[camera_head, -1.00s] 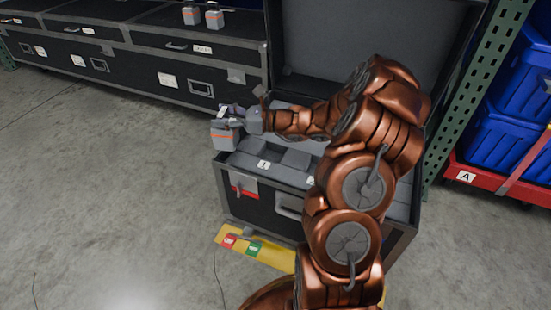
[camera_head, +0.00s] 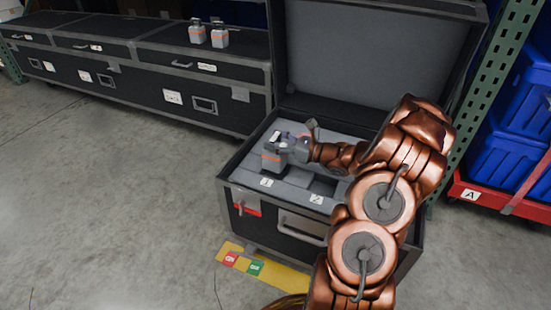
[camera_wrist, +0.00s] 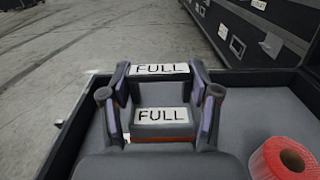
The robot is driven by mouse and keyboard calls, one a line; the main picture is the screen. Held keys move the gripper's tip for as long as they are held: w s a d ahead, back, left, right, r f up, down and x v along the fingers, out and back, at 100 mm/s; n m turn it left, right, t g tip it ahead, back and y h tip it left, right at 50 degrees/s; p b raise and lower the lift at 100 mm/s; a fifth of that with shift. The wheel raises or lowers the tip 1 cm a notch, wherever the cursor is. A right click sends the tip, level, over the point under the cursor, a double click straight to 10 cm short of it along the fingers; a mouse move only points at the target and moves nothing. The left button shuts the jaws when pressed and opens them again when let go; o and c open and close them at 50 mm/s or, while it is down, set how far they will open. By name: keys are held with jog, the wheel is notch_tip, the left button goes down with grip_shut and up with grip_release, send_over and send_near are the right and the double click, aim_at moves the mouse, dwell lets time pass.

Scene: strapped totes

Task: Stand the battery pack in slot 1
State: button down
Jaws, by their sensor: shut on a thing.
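The battery pack (camera_head: 273,161) is a grey block with an orange stripe. It is upright over the foam of the open black case, just behind the label 1 (camera_head: 266,183). My gripper (camera_head: 287,148) is shut on its upper part from the right. In the wrist view the pack (camera_wrist: 162,117) shows FULL labels between my fingers. Slot 1 is hidden by the pack. I cannot tell whether the pack's base is inside it or above it. Slot 2 (camera_head: 323,186) is a dark, empty opening behind the label 2.
A red tape roll (camera_wrist: 285,158) lies on the foam beside the pack. The case lid (camera_head: 375,55) stands open behind. Two similar packs (camera_head: 197,33) (camera_head: 219,36) stand on a long black case (camera_head: 150,70). A yellow floor marker (camera_head: 262,268) lies in front.

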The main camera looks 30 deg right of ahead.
aim_at(271, 162)
jog(key=shift+f+b, duration=0.8)
jog(key=shift+f, duration=1.85)
jog(key=shift+r, duration=0.1)
jog(key=shift+c, duration=1.3)
grip_release()
jog(key=shift+f, duration=0.2)
